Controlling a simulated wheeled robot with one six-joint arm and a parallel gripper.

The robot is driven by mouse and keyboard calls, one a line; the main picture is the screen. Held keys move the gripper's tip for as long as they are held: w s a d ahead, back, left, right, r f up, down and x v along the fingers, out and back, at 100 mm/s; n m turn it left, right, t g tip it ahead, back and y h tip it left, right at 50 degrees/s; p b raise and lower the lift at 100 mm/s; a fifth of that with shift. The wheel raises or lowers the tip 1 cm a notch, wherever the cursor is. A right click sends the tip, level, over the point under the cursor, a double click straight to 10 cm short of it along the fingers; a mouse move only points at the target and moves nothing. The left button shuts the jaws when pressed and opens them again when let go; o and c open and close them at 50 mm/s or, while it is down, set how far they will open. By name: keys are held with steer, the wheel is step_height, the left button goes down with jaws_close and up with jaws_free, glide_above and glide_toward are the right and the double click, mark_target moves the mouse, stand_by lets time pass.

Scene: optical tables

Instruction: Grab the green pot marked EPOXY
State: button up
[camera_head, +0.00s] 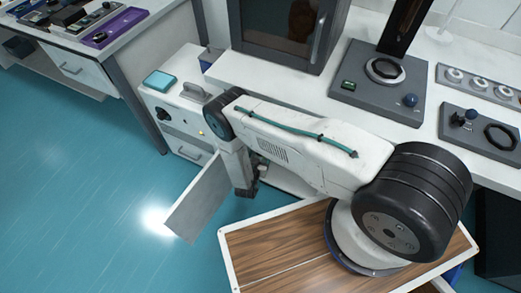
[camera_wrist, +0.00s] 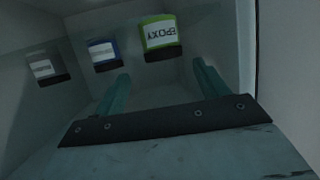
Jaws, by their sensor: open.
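The green pot marked EPOXY (camera_wrist: 160,35) is in the wrist view at top centre, inside a pale compartment. It has a white label with upside-down lettering and a dark end toward me. My gripper (camera_wrist: 162,70) is open and empty, its two teal fingers apart. The pot shows beyond the fingertips, roughly in line with the gap between them; I see no contact. In the head view my wrist reaches down at the open low cabinet (camera_head: 191,108), and the pots are hidden there.
A blue-banded pot (camera_wrist: 103,52) and a grey-white pot (camera_wrist: 45,68) stand to the left of the green one. Compartment walls are close on both sides. The cabinet door (camera_head: 199,198) hangs open beside my wrist. Clear teal floor (camera_head: 80,190) lies to the left.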

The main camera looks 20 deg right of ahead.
steer(key=shift+w+d+f, duration=0.25)
steer(key=shift+w+f, duration=0.15)
steer(key=shift+w, duration=0.35)
steer(key=shift+x, duration=1.95)
steer(key=shift+w+a, duration=0.1)
steer(key=shift+a, duration=0.05)
steer(key=shift+c, duration=0.2)
steer(key=c, duration=1)
steer(key=shift+c, duration=0.2)
